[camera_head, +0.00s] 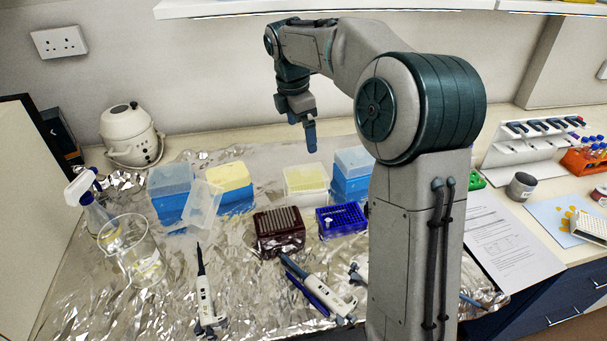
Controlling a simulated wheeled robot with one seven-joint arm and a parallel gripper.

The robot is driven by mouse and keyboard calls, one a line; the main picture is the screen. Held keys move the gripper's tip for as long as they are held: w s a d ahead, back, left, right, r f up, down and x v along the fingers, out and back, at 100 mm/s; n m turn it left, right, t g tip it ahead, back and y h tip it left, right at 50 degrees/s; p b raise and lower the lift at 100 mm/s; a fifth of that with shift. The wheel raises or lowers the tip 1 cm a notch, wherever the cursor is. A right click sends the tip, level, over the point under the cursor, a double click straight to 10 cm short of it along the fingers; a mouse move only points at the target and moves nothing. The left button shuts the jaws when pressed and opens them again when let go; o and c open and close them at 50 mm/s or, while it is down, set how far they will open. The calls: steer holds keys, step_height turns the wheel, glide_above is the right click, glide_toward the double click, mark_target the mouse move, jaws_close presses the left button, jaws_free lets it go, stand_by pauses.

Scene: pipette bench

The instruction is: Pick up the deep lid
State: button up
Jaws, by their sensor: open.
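A clear, deep, box-like lid (205,203) stands tilted on the foil-covered bench, left of centre. It leans at or very near a blue tip box (171,186) and partly covers a yellow-topped blue box (230,190). I cannot tell exactly where it touches them. My gripper (310,138) hangs pointing down, above and to the right of the lid, near the back wall. Its blue fingers are seen nearly edge-on. It is open, apart from the lid, and I see nothing between the fingers.
A glass beaker (133,255) and spray bottle (88,205) stand left. Pipettes (205,295) lie in front. A dark red rack (279,231), blue rack (341,219) and yellow-white box (305,187) stand right of the lid. A shelf (330,8) hangs above.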

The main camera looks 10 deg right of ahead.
mark_target(306, 170)
steer(key=w+f, duration=0.1)
steer(key=f, duration=0.4)
steer(key=w+d+f+n+p, duration=0.1)
steer(key=w+f, duration=0.1)
steer(key=f, duration=0.3)
steer(key=w+d+f+n, duration=0.1)
steer(key=f, duration=0.4)
steer(key=shift+w+f, duration=0.15)
steer(key=shift+f, duration=0.05)
steer(key=shift+c, duration=0.3)
steer(key=c, duration=0.8)
steer(key=shift+r, duration=0.1)
